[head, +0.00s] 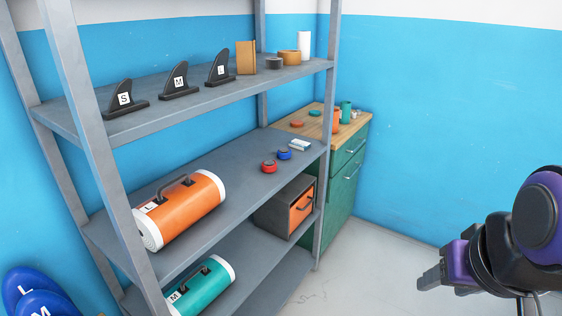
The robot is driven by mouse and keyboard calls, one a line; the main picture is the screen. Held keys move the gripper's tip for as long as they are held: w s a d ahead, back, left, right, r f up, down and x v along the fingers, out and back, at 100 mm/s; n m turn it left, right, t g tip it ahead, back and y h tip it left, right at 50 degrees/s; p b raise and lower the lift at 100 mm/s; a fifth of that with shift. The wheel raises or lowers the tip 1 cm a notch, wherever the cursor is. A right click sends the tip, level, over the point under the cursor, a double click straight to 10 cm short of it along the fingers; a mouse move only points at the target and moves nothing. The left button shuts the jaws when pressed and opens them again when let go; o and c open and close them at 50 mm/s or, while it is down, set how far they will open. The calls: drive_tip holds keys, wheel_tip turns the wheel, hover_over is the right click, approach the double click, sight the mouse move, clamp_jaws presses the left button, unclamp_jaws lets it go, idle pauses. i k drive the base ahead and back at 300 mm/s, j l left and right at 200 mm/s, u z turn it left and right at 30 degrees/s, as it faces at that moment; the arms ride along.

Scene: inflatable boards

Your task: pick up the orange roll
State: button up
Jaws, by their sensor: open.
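The orange roll (186,208) lies on its side on the middle shelf of the grey rack, toward the left. It has white end bands, a dark handle on top and a white label at its left end. My gripper (424,277) is at the right of the head view, out in front of the rack and well apart from the roll. It is open and nothing shows between its fingers, which are small in this view.
The grey rack (225,159) has upright posts at its front. A teal roll (204,285) lies on the lower shelf. Red (269,166) and blue (284,153) round items and a crate (287,207) are right of the orange roll. A green cabinet (344,188) stands behind. The floor at right is clear.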

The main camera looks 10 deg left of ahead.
sight(160, 219)
drive_tip(key=u, duration=1.6)
